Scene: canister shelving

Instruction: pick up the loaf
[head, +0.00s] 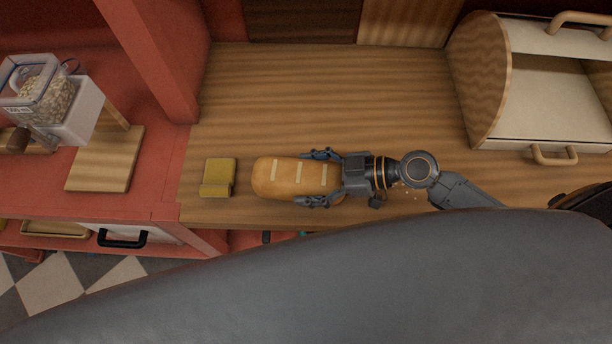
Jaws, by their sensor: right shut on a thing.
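The loaf (275,178) is brown and oblong with pale stripes across its top. It lies lengthwise left to right near the front edge of the wooden counter. My right gripper (318,179) comes in from the right and is shut on the loaf's right end, one finger on the far side and one on the near side. I cannot tell whether the loaf is lifted off the counter. My left gripper is not in view.
A yellow folded cloth or sponge-like block (218,177) lies just left of the loaf. A wooden bread box (530,100) stands open at the back right. A cutting board (105,160) and a clear container (40,88) are at the left. The counter (320,95) behind the loaf is clear.

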